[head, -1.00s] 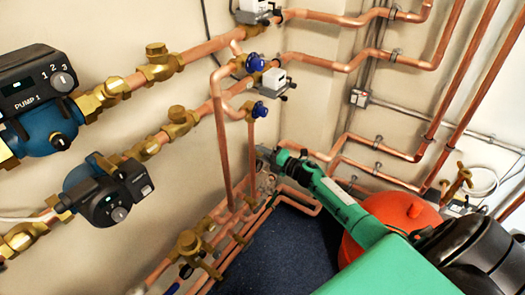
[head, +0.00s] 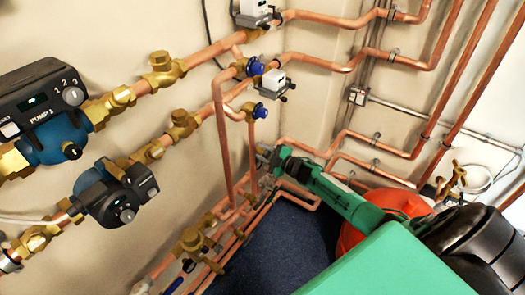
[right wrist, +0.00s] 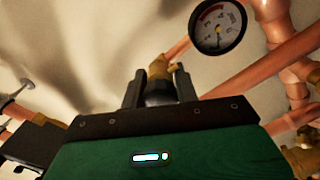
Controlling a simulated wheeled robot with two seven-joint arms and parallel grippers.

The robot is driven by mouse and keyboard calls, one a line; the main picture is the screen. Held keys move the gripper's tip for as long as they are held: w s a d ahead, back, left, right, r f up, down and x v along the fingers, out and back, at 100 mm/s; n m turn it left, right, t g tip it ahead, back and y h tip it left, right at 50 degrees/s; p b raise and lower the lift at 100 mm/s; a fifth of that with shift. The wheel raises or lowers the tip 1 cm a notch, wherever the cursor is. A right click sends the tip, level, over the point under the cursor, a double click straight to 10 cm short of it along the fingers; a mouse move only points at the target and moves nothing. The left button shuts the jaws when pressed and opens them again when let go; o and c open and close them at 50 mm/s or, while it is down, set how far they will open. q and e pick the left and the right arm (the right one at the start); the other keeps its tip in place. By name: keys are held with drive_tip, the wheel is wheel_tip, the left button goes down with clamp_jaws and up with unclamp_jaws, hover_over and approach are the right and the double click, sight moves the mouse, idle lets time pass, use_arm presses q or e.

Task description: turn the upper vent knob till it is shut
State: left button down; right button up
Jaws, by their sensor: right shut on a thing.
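My right gripper (head: 264,156) reaches in from the lower right to the copper pipes by the wall, below two blue knobs. In the right wrist view its fingers (right wrist: 158,88) are on both sides of a dark knob-like piece (right wrist: 159,90) in front of a brass fitting (right wrist: 160,66), and are shut on it. In the head view the gripper hides this piece. I cannot tell from the frames whether it is the upper vent knob. The blue knobs, one higher (head: 255,68) and one lower (head: 259,111), are apart from the gripper. My left gripper is not in view.
A round dial gauge (right wrist: 218,28) is close to the right gripper, up and right. Copper pipes (head: 230,150) run around it. Two pumps, upper (head: 50,120) and lower (head: 115,195), are at the left. A red vessel (head: 375,215) stands beside my right arm.

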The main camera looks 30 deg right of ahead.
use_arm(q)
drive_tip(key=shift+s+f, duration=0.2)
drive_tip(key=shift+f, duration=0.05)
use_arm(e)
drive_tip(key=shift+m, duration=0.3)
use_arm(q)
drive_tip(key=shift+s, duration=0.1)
use_arm(e)
drive_tip(key=o, duration=1)
drive_tip(key=shift+c, duration=0.2)
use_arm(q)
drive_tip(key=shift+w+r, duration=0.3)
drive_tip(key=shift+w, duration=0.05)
use_arm(e)
drive_tip(key=v, duration=1.4)
drive_tip(key=shift+w+f, duration=0.1)
